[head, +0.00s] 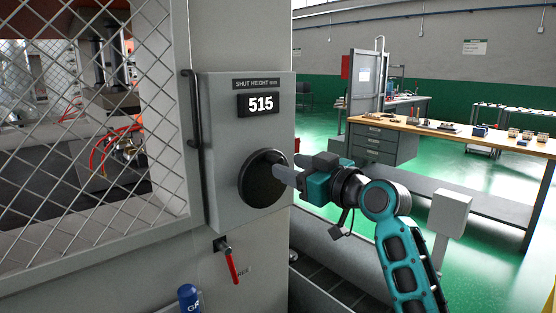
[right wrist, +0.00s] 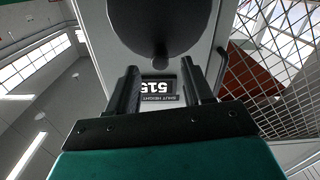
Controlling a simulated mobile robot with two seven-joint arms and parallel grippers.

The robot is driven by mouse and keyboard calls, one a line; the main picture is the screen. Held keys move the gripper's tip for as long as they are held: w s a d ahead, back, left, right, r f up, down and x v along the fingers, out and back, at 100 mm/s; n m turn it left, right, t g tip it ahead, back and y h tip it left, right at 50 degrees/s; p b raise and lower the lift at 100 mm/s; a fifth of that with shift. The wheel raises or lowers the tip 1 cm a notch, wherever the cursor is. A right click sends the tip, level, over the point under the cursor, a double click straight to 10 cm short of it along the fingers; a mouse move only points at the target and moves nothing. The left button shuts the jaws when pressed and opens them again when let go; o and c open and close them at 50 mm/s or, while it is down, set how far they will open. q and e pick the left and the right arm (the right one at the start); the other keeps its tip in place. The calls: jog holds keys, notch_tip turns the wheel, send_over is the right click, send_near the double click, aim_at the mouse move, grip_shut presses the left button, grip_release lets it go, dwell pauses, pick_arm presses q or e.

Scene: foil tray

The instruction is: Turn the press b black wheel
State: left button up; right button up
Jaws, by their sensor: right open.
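The black wheel (head: 256,190) sits on the front of a grey panel (head: 225,150) below a shut-height display (head: 261,104) that reads 515. My right gripper (head: 284,173) comes from the right, with its fingers in front of the wheel's right part. In the right wrist view the gripper (right wrist: 158,85) is open with nothing between its fingers. The dark wheel (right wrist: 160,22) fills the top of that view, and the display (right wrist: 158,89) shows upside down beyond the fingers. I cannot tell whether the fingers touch the wheel. My left gripper is not in view.
A black vertical handle (head: 191,110) and a wire mesh guard (head: 110,120) are left of the panel. A red lever (head: 231,264) and a blue-topped object (head: 188,294) are below. A workbench (head: 455,135) stands at the right, with open green floor (head: 322,130) behind my arm.

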aim_at(281, 163)
jog(key=shift+x, duration=2.6)
grip_shut()
